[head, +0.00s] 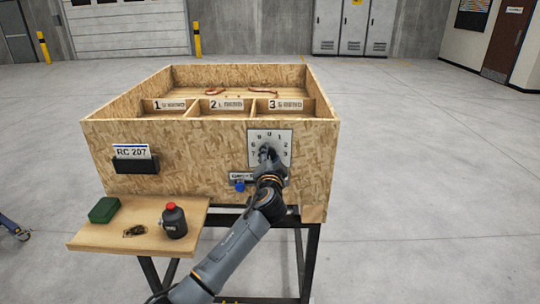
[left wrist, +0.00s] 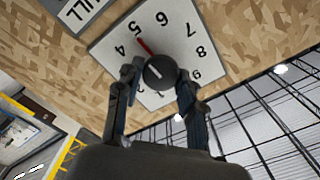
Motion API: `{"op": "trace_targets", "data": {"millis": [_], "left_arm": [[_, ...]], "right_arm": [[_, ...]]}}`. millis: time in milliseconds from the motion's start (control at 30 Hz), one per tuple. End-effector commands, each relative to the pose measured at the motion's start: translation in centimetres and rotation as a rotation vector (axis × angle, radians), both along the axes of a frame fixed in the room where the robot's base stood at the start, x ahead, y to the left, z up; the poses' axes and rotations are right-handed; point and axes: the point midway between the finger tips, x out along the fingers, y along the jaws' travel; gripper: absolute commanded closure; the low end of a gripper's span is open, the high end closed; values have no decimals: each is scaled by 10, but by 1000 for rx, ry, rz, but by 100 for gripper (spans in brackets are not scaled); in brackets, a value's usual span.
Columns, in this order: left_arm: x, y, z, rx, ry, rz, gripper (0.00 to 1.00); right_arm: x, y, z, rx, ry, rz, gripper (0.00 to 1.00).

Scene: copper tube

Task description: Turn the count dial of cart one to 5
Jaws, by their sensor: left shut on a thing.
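The count dial is a white plate (head: 283,139) with black numbers on the front of the wooden cart (head: 210,152). My left gripper (head: 268,156) is at the dial and covers its middle and lower part in the head view. In the left wrist view, the gripper (left wrist: 157,85) has its two fingers shut around the dark round knob (left wrist: 160,71). A red pointer (left wrist: 146,47) runs from the knob towards the 5, leaning slightly to the 4 side. The dial plate (left wrist: 178,45) shows 4 to 9 there; the lower numbers are hidden.
A blue button (head: 240,186) sits below left of the dial. A wooden shelf (head: 95,238) holds a green box (head: 104,210), a dark bottle with a red cap (head: 174,221) and a small dark coil (head: 134,230). The floor at right is clear.

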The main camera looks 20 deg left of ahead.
Motion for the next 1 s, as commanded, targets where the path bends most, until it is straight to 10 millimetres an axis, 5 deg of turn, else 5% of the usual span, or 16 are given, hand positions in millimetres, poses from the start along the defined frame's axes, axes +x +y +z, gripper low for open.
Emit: {"op": "trace_targets", "data": {"millis": [700, 733, 800, 1000], "left_arm": [[0, 0, -1, 74, 22, -1, 93], [0, 0, -1, 74, 22, -1, 58], [0, 0, -1, 73, 22, -1, 43], [0, 0, -1, 73, 21, 0, 38]], "right_arm": [[0, 3, 2, 4, 1, 0, 68], [0, 3, 2, 4, 1, 0, 68], [0, 3, 2, 4, 1, 0, 68], [0, 3, 2, 4, 1, 0, 68]]}}
